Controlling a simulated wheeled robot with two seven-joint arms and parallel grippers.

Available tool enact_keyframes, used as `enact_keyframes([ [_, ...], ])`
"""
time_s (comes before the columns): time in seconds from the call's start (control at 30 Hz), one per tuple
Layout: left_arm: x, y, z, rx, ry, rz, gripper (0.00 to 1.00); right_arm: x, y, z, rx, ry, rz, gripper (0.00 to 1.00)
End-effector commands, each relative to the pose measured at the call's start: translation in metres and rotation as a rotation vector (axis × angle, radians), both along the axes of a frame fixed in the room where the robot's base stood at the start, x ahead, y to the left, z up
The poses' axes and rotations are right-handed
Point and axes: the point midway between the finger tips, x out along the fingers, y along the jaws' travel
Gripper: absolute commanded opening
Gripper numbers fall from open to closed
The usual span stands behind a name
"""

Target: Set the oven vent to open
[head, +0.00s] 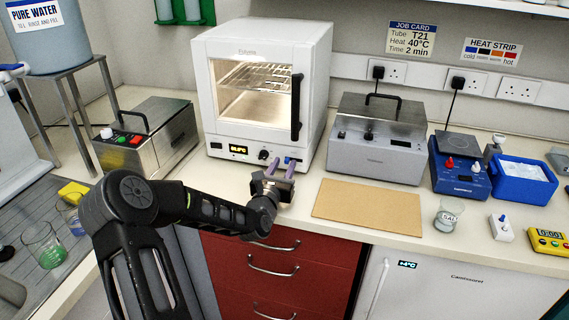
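The white oven (319,70) stands at the back of the bench with its glass door shut and its inside lit. Its lower front panel has a small lit display (238,149) and small controls to the right, partly hidden by my gripper. A small blue control (291,160) shows near the panel's right end; I cannot tell its setting or whether it is the vent. My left gripper (280,169) is just in front of these controls, its purple-tipped fingers apart with nothing seen between them. I cannot tell whether it touches the panel. My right gripper is not in view.
A steel box with coloured buttons (148,135) stands left of the oven. A grey lidded bath (375,155) stands to the right, with a tan board (368,206) in front. A glass beaker (448,216) and a blue tub (522,181) are farther right.

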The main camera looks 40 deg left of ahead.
Motion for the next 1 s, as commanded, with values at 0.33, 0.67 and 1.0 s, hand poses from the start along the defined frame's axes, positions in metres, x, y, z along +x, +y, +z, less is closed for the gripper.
enact_keyframes([
  [0.33,0.0093,0.0035,-0.0004,0.001,0.000,0.001,0.35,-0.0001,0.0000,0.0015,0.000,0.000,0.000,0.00],
  [0.67,0.0092,0.0032,-0.0002,0.001,0.000,0.000,0.12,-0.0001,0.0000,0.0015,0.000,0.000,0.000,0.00],
  [1.0,0.0090,0.0033,-0.0002,0.001,0.000,0.000,0.00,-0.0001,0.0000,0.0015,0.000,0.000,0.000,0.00],
])
